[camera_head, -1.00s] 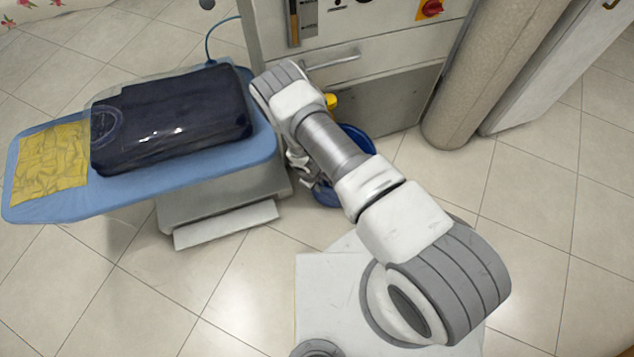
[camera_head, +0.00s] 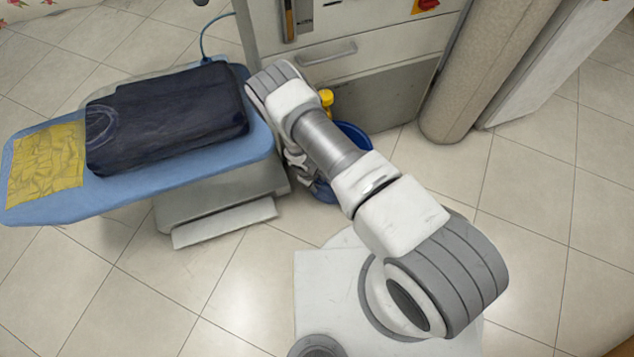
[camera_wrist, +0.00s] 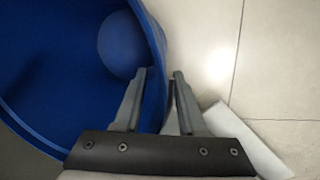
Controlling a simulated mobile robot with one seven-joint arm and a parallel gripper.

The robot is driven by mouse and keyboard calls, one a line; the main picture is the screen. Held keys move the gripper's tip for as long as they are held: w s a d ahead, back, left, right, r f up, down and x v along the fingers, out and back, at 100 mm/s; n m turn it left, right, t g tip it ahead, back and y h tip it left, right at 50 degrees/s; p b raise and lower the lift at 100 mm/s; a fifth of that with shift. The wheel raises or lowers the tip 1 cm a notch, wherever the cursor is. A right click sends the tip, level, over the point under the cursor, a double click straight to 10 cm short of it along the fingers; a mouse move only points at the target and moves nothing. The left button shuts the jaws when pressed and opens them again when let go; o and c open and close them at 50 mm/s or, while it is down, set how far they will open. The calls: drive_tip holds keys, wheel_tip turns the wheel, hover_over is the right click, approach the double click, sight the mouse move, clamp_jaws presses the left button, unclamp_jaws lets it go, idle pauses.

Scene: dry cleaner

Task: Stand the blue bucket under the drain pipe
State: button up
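The blue bucket (camera_head: 353,133) stands on the floor in front of the grey machine, partly hidden behind my arm. In the wrist view the bucket (camera_wrist: 60,85) fills the left side, and I look into its open top. My gripper (camera_wrist: 161,74) straddles the bucket's near-right wall, one finger inside and the other outside. The fingers are apart, with gaps showing beside the wall. In the head view my gripper is mostly hidden beside the bucket. I cannot make out the drain pipe.
The machine (camera_head: 385,105) stands behind the bucket, with a yellow object (camera_head: 326,98) at its front. A blue ironing board (camera_head: 215,155) to the left bears a dark packed garment (camera_head: 165,115) and yellow cloth (camera_head: 45,160). A thick column (camera_head: 485,75) stands right. Tiled floor at right is clear.

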drive_tip(key=p+v, duration=0.5)
drive_tip(key=v, duration=0.7)
drive_tip(key=w+r+m, duration=0.1)
drive_tip(key=w+r, duration=0.2)
drive_tip(key=r, duration=0.4)
drive_tip(key=w+r+m+t, duration=0.1)
drive_tip(key=w+r, duration=0.1)
drive_tip(key=r, duration=0.4)
drive_tip(key=w+r+m, duration=0.1)
drive_tip(key=w+r, duration=0.2)
drive_tip(key=r, duration=0.4)
drive_tip(key=d+r+m+t+y, duration=0.1)
drive_tip(key=d+r+m, duration=0.3)
drive_tip(key=r, duration=1.4)
drive_tip(key=s+d+r+m, duration=0.1)
drive_tip(key=s+d+r, duration=0.2)
drive_tip(key=r, duration=0.2)
drive_tip(key=s+d+r+t, duration=0.1)
drive_tip(key=s+d+r, duration=0.15)
drive_tip(key=r, duration=0.35)
drive_tip(key=s+d+r+m, duration=0.1)
drive_tip(key=s+d+r, duration=0.1)
drive_tip(key=s+r, duration=0.25)
drive_tip(key=s+d+r, duration=0.1)
drive_tip(key=s+r, duration=0.2)
drive_tip(key=s, duration=0.3)
drive_tip(key=s+d+r+m+t+y, duration=0.1)
drive_tip(key=s+r, duration=0.3)
drive_tip(key=s, duration=0.3)
drive_tip(key=shift+s+d+t, duration=0.3)
